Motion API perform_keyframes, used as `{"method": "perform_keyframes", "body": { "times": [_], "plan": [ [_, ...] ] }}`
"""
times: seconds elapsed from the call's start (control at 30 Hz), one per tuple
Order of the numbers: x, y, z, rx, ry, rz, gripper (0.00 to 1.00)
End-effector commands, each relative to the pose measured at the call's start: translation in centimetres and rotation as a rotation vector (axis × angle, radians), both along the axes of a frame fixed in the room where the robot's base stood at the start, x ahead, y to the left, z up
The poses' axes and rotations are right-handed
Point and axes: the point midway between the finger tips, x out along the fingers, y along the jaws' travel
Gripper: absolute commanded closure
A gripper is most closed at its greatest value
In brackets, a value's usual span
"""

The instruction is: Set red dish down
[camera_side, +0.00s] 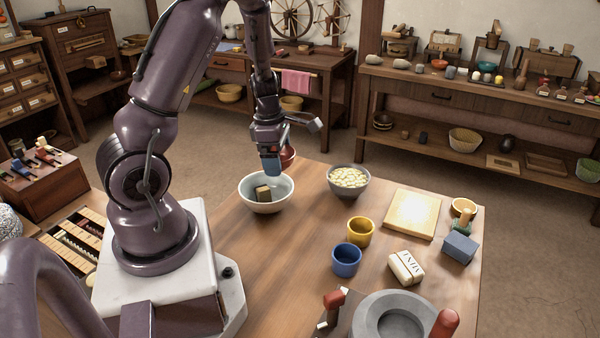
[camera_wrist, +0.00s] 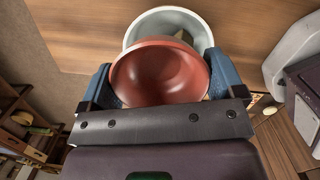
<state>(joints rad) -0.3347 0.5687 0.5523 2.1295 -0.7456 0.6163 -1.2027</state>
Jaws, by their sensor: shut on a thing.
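The red dish (camera_wrist: 158,72) fills the middle of the wrist view, between the two blue fingers of my gripper (camera_wrist: 153,88), which is shut on it. In the side view a part of the red dish (camera_side: 288,157) shows behind my gripper (camera_side: 271,163). The dish is held up, near the white bowl's far rim in that view. The white bowl (camera_side: 266,206) stands on the wooden table and holds a small brown block (camera_side: 263,193). In the wrist view the white bowl (camera_wrist: 137,31) lies partly behind the red dish. The underside of the dish is hidden.
A grey bowl of pale pieces (camera_side: 348,181) stands right of the white bowl. Yellow (camera_side: 360,232) and blue (camera_side: 346,260) cups, a light square board (camera_side: 412,214), a white labelled block (camera_side: 406,267) and a grey stone quern (camera_side: 393,318) stand further right. Bare tabletop (camera_side: 290,265) lies in front.

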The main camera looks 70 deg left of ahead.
Motion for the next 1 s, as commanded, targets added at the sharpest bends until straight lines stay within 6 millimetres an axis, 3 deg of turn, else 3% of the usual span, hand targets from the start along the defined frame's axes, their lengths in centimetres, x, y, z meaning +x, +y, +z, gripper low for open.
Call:
{"method": "perform_keyframes", "body": {
  "times": [0.13, 0.4, 0.57, 0.9, 1.0],
  "plan": [
    [-0.2, 2.9, 0.9, 0.002, -0.002, 0.320, 0.37],
    [0.3, 3.5, 1.4, 0.001, 0.000, 0.623, 0.37],
    [1.1, 4.3, 0.8, 0.002, 0.002, 0.672, 0.37],
    [6.3, 10.0, -2.7, 0.001, 0.002, 0.670, 0.37],
    [7.5, 11.2, -4.8, -0.001, 0.004, 0.672, 0.37]
  ]
}}
